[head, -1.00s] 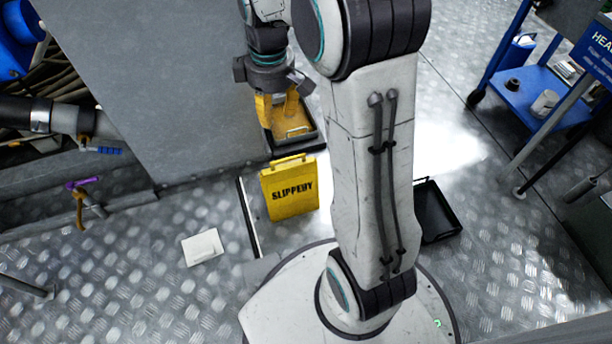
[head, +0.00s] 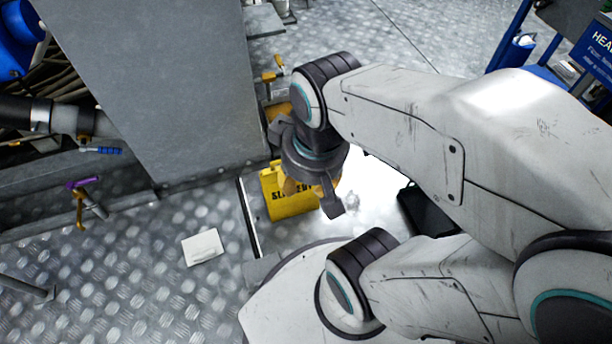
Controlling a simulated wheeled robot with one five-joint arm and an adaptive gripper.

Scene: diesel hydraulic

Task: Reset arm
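My gripper (head: 308,188) hangs from my folded arm near the middle of the head view, pointing down. Its yellow fingers are mostly hidden behind the dark wrist housing and overlap the yellow sign, so I cannot tell whether they are open or shut. My white arm is bent, with its elbow at the right edge of the picture. The yellow "SLIPPERY" sign (head: 282,207) stands on the floor behind the gripper and is partly covered by it.
A large grey cabinet (head: 180,90) stands at the left. A white card (head: 203,247) lies on the metal floor. A black tray (head: 428,210) is partly hidden by my arm. A blue cart (head: 508,45) is at the upper right. A purple-handled valve (head: 83,190) is at the left.

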